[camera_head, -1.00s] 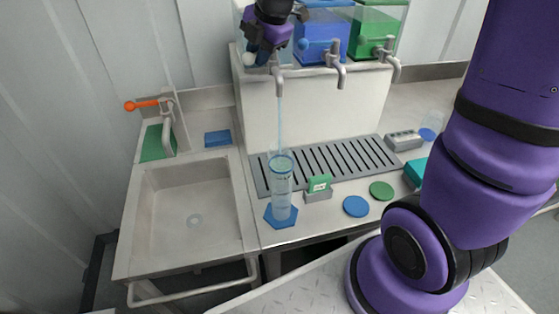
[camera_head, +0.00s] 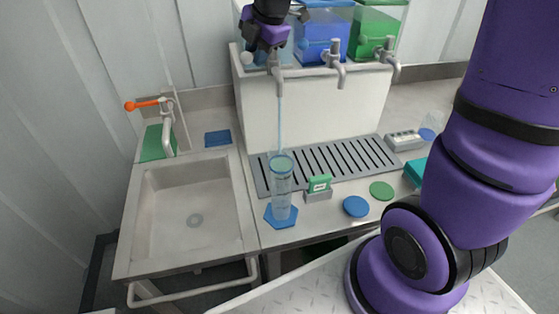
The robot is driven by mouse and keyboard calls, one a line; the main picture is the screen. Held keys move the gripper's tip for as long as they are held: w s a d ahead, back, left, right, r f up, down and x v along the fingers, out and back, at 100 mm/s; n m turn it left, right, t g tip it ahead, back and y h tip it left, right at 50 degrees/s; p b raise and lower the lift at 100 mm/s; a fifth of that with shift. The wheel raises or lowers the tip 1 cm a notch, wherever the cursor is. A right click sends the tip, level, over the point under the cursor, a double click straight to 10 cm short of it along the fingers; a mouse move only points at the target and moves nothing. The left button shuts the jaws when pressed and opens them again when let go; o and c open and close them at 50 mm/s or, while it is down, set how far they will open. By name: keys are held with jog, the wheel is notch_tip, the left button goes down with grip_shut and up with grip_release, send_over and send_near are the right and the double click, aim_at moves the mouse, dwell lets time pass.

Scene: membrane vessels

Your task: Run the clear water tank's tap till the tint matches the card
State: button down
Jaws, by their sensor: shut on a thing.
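My gripper (camera_head: 270,52) is at the top, shut on the tap (camera_head: 280,78) of the clear water tank (camera_head: 240,18), the leftmost tank; its handle is mostly hidden by the gripper. A thin stream runs from this tap into a tall clear vessel (camera_head: 281,190). The vessel stands upright on a blue hexagonal mat (camera_head: 272,219) and holds pale bluish liquid; its exact level is hard to tell. The green card (camera_head: 320,182) stands in a small grey holder (camera_head: 318,196) just right of the vessel.
A blue tank (camera_head: 318,38) and a green tank (camera_head: 372,32) have their own taps. A slotted drip tray (camera_head: 340,160) lies below. Blue (camera_head: 356,206) and green (camera_head: 381,190) discs lie at the front. A sink (camera_head: 190,205) with an orange-handled faucet (camera_head: 142,105) is left.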

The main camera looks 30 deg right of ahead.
jog(key=shift+w+a+m+h, duration=0.15)
jog(key=shift+w+m+h, duration=0.25)
jog(key=shift+m, duration=0.4)
jog(key=shift+w+a+m+h, duration=0.1)
jog(key=shift+w+m+h, duration=0.25)
jog(key=shift+m, duration=0.45)
jog(key=shift+w, duration=0.1)
jog(key=shift+w+d+r+m+h, duration=0.1)
jog(key=shift+w+m+h, duration=0.3)
jog(key=shift+m, duration=0.65)
jog(key=shift+w+m+h, duration=0.35)
jog(key=shift+w+m, duration=0.05)
jog(key=shift+m, duration=0.65)
jog(key=c, duration=1.1)
grip_release()
jog(key=shift+w, duration=0.15)
jog(key=shift+o, duration=0.2)
